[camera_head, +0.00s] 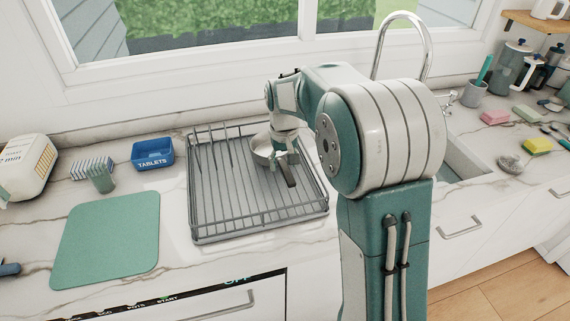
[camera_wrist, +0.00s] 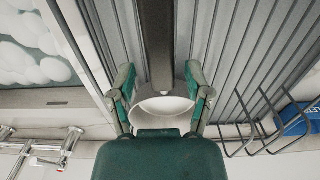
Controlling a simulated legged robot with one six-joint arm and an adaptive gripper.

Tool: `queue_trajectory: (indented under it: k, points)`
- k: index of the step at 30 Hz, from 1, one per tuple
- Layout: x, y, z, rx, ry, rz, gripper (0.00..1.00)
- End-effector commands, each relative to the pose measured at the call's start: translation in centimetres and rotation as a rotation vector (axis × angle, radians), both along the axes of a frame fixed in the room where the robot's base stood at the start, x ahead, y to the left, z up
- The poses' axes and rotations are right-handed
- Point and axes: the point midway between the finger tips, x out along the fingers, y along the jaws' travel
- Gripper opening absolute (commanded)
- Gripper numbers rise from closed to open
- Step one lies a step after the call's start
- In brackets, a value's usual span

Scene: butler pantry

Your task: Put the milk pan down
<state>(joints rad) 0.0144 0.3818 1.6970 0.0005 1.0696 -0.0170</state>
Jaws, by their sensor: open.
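The milk pan (camera_head: 259,155) sits in the dish rack (camera_head: 225,236), toward its back right, with its dark handle (camera_head: 289,174) pointing to the front. In the wrist view the pan's pale bowl (camera_wrist: 165,107) and dark handle (camera_wrist: 157,45) lie between the fingers. My gripper (camera_head: 284,158) is over the pan in the head view. Its fingers are open, one on each side of the handle, with visible gaps to it in the wrist view (camera_wrist: 160,82). The gripper hides part of the pan, and its contact with the rack floor is hard to see.
Upright wire prongs (camera_head: 210,138) stand at the rack's back left. A blue tablets box (camera_head: 152,154), a striped box with a green cup (camera_head: 101,178) and a green mat (camera_head: 106,240) lie left. The sink tap (camera_head: 426,48) rises behind my arm. Sponges (camera_head: 537,146) lie far right.

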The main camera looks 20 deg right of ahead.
Motion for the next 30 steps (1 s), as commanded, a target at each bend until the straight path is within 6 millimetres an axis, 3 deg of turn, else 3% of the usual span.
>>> queue_trajectory:
  k: [12, 21, 26, 30]
  points:
    - [0.1, -0.1, 8.4, 0.001, -0.003, -0.001, 0.64]
    - [-0.1, 0.0, 11.5, 0.0, -0.004, -0.001, 0.64]
    - [-3.0, 0.1, 13.2, -0.001, -0.058, -0.001, 0.64]
    - [-7.4, 0.3, 14.8, -0.002, -0.137, -0.001, 0.64]
